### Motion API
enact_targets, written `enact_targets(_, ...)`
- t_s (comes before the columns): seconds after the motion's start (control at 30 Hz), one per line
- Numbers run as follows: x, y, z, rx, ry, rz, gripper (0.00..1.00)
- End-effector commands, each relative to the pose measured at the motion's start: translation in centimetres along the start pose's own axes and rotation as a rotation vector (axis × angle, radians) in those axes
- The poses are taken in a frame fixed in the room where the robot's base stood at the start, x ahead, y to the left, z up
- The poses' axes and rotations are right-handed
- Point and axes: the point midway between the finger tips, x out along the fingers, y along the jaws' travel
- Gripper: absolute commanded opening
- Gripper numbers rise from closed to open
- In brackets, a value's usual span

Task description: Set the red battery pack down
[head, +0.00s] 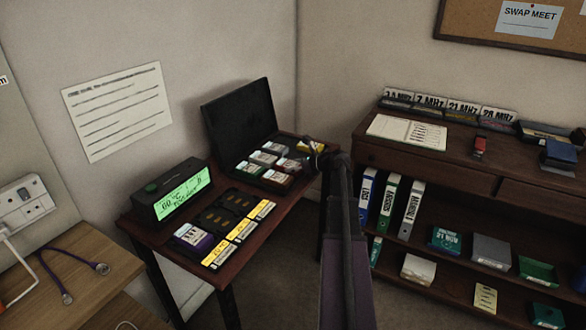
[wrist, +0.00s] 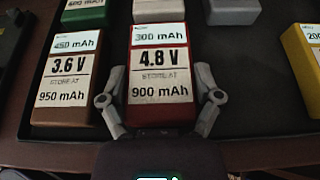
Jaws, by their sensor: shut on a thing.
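The red battery pack (wrist: 160,115) is in the middle of the wrist view, with a white label reading 300 mAh, 4.8 V, store at 900 mAh. My gripper (wrist: 160,98) is shut on it, one finger against each side. The pack looks upright in the dark open case (wrist: 262,125), close beside a brown pack (wrist: 62,115) marked 3.6 V. I cannot tell whether its underside touches the case floor. In the head view the red pack (head: 290,164) shows partly next to my gripper (head: 312,158).
A green pack (wrist: 85,12), a grey pack (wrist: 232,10) and a yellow pack (wrist: 303,65) stand around it. On the table (head: 225,268), a lit green display (head: 183,194), a black charger (head: 220,220) and a purple-sided pack (head: 192,237) sit in front of the case. A shelf unit (head: 470,190) stands right.

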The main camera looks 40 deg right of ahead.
Motion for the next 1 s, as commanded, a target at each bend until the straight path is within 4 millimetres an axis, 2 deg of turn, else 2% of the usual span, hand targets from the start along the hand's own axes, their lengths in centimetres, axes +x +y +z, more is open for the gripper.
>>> enact_targets(0.3,0.13,-0.02,-0.38,0.0,0.0,0.0,0.27)
enact_targets(0.33,0.08,-0.02,-0.27,0.0,0.0,0.0,0.91)
enact_targets(0.37,0.07,-0.02,-0.25,0.0,0.0,0.0,1.0)
enact_targets(1.0,-0.18,-0.02,0.17,0.0,0.0,-0.001,1.0)
